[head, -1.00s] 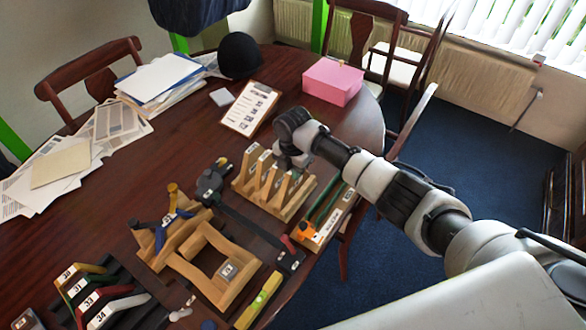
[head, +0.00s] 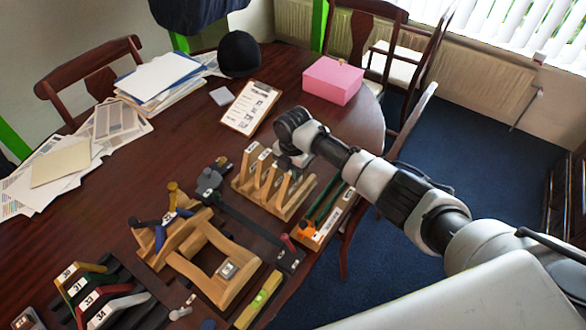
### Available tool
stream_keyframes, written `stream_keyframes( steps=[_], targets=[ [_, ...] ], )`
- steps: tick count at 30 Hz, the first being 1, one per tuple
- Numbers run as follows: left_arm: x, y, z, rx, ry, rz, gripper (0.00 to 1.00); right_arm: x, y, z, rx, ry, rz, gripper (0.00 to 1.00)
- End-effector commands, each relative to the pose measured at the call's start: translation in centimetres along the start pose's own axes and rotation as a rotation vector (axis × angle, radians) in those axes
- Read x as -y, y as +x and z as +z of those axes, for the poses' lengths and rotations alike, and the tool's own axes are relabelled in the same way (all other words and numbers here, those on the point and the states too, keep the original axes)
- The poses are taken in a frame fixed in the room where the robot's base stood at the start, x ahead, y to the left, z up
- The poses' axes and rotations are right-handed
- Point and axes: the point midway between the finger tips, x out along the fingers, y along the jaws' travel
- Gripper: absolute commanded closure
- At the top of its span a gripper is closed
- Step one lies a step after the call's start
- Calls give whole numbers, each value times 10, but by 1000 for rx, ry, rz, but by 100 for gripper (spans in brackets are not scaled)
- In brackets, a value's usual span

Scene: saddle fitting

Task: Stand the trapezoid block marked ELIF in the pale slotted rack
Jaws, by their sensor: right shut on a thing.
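The pale slotted rack (head: 285,212) stands on the dark table near its right edge, with several pale wooden blocks upright in it. Small white labels show on the tops of some blocks, but they are too small to read, so I cannot tell which is marked ELIF. My right gripper (head: 291,166) is over the back right end of the rack, pointing down. It is shut on a block that is mostly hidden by the gripper and wrist. I cannot tell how deep this block sits in a slot. My left gripper is not in view.
A long tray (head: 325,218) with green and orange items lies right of the rack, by the table edge. A wooden frame (head: 207,262) and a dark strap (head: 245,222) lie to the left. A clipboard (head: 249,108) and pink box (head: 333,80) are behind. The table's middle left is clear.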

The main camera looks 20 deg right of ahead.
Motion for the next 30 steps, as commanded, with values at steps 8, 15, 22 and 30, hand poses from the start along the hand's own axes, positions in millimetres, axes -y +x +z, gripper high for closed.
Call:
stream_keyframes(
  steps=[8, 15, 22, 30],
  targets=[
    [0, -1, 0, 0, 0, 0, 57, 0, 0, 0, 0, 0, 0, 100],
    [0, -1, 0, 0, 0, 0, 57, 0, 0, 0, 0, 0, 0, 72],
    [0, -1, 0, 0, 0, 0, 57, 0, 0, 0, 0, 0, 0, 52],
    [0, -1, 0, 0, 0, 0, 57, 0, 0, 0, 0, 0, 0, 30]
  ],
)
